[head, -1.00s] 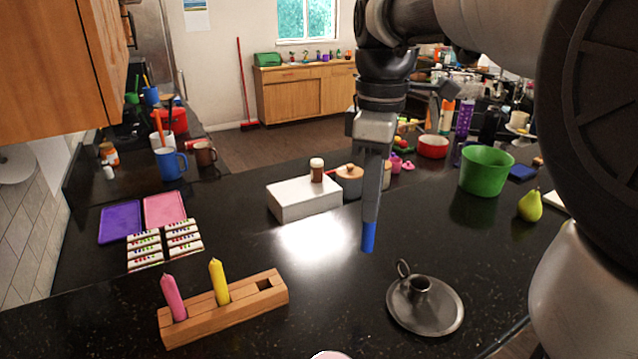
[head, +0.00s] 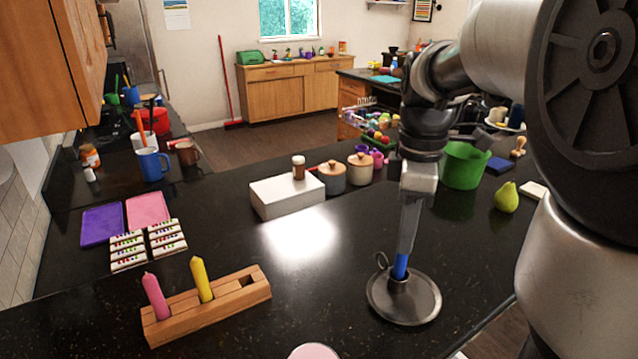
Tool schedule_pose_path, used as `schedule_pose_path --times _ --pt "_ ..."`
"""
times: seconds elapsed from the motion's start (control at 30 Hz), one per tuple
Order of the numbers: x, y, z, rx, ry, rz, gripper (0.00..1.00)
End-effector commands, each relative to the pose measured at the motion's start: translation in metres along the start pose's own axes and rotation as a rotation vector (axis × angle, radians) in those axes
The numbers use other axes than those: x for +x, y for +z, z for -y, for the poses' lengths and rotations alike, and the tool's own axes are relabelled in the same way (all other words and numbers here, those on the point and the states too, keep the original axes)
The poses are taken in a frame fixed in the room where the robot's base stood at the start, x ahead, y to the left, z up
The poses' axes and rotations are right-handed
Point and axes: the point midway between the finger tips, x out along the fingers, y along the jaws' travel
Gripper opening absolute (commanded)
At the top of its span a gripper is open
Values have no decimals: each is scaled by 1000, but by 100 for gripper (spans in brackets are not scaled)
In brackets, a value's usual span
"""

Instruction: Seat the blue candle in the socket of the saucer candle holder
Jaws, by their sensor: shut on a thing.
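The blue candle (head: 400,266) is held point-down in my gripper (head: 404,252), which is shut on it. Only the candle's lower part shows below the fingers. Its lower end meets the mouth of the socket of the metal saucer candle holder (head: 419,308). I cannot tell how deep it goes into the socket. The holder lies flat on the black counter, with its ring handle at the left of the socket.
A wooden block (head: 190,322) at the front left holds a pink candle (head: 156,297) and a yellow candle (head: 202,279); its right hole is empty. A white box (head: 287,198), green bucket (head: 462,168) and pear (head: 507,197) stand farther back. The counter around the holder is clear.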

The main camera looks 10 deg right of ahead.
Motion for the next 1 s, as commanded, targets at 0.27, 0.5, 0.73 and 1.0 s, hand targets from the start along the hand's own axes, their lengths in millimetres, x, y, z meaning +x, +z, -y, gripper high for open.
schedule_pose_path --times 0.27,0.5,0.73,1.0 --pt "25 0 0 0 -1 0 0" --pt "28 0 0 0 -1 0 0" --pt "28 0 0 0 -1 0 34" --pt "22 0 0 0 0 0 34"
